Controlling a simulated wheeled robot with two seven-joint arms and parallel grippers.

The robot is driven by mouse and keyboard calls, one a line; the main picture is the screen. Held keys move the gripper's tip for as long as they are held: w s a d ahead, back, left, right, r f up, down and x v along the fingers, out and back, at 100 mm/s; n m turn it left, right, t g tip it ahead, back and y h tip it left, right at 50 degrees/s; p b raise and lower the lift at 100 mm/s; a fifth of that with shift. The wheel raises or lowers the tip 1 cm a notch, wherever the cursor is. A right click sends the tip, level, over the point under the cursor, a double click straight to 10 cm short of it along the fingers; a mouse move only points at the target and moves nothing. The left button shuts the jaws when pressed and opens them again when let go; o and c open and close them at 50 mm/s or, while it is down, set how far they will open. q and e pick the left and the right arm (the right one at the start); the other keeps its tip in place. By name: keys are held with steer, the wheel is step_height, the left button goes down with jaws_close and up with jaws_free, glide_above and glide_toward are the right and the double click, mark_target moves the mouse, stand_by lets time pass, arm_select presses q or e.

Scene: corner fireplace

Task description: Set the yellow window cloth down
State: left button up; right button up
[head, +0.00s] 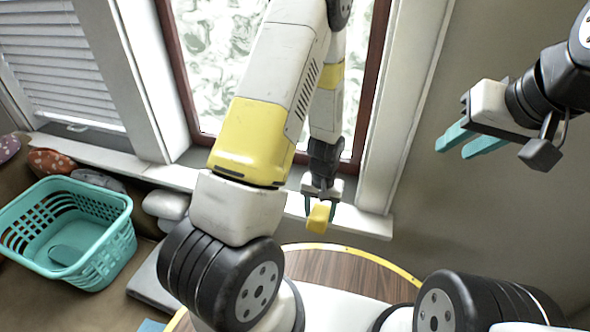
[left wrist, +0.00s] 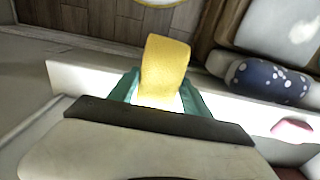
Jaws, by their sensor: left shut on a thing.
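The yellow window cloth (head: 318,217) is a small folded block between the teal fingertips of my left gripper (head: 321,207). My left gripper is shut on it. The cloth also shows in the left wrist view (left wrist: 165,66), sticking out past the fingers. In the head view it appears in front of the white window sill (head: 363,220), just beyond the far rim of the round wooden table (head: 335,267). It looks held in the air; its exact height is unclear. My right gripper (head: 472,142) is open and empty in front of the wall at the right.
A teal laundry basket (head: 117,243) stands on the brown couch at the left, with patterned cushions (head: 52,162) behind it. A dark dotted cushion (left wrist: 268,81) shows in the left wrist view. My left arm covers part of the window and table. The visible far part of the tabletop is bare.

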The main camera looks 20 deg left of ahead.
arm_select(q)
steer(key=w+a, duration=0.2)
steer(key=w, duration=0.1)
steer(key=w+a, duration=0.2)
steer(key=w, duration=0.2)
steer(key=w+a+f, duration=0.1)
steer(key=w+a, duration=0.2)
steer(key=shift+w+a+f, duration=0.1)
steer(key=shift+w, duration=0.25)
steer(key=shift+w+a+f, duration=0.15)
steer(key=shift+f, duration=1.65)
steer(key=o, duration=1.3)
steer(key=shift+f, duration=0.1)
steer(key=shift+c, duration=0.2)
steer(key=shift+o, duration=0.2)
